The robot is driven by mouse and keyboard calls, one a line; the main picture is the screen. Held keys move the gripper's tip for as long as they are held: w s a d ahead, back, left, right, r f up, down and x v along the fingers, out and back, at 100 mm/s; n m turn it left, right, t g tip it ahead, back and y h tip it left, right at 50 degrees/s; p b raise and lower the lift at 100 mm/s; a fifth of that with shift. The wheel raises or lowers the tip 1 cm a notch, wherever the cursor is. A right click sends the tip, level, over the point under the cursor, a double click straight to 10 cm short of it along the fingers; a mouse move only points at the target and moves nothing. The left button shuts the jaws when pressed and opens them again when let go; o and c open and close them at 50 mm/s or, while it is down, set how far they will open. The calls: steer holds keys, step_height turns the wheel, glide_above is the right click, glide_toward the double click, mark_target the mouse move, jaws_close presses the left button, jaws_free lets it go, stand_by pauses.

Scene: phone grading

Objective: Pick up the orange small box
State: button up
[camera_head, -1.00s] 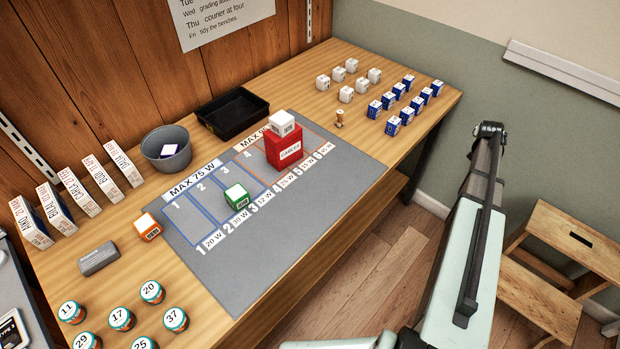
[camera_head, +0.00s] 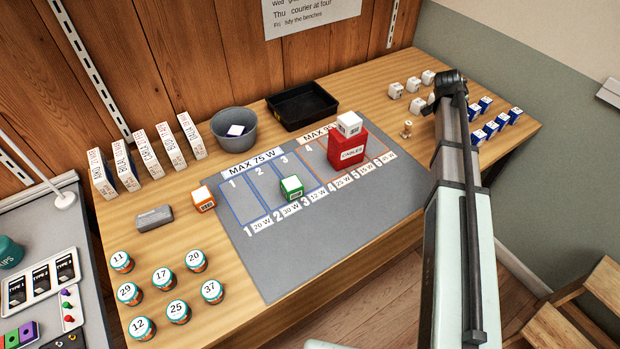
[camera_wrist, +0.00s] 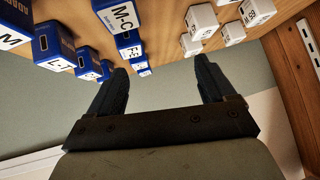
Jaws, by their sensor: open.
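The orange small box (camera_head: 203,198) has a white top and sits on the wooden bench, just left of the grey mat's upper left corner. In the wrist view my gripper (camera_wrist: 165,75) is open, with nothing between its two dark fingers. It points toward the far right of the bench, near blue boxes (camera_wrist: 118,20) and white boxes (camera_wrist: 202,20). In the head view my arm rises at the right, far from the orange box, and the fingers cannot be made out there.
A grey mat (camera_head: 270,265) with numbered slots holds a green box (camera_head: 291,188) and a red CABLES box (camera_head: 347,147) with a white box on top. A grey case (camera_head: 155,218), a bowl (camera_head: 234,130), a black tray (camera_head: 302,106) and several numbered jars (camera_head: 163,278) surround the orange box.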

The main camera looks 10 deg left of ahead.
steer(key=s+a+r+g+y, duration=0.1)
steer(key=s+a, duration=0.4)
steer(key=a, duration=0.9)
steer(key=s+a+m+g+y, duration=0.15)
steer(key=s+a, duration=0.35)
steer(key=a, duration=0.9)
steer(key=s+a+r+g+y, duration=0.15)
steer(key=s+a, duration=0.35)
steer(key=a, duration=1)
step_height(320, 180, up, 3)
steer(key=g, duration=0.4)
glide_above(201, 194)
steer(key=shift+f, duration=6.85)
steer(key=shift+n, duration=0.25)
steer(key=c, duration=1.1)
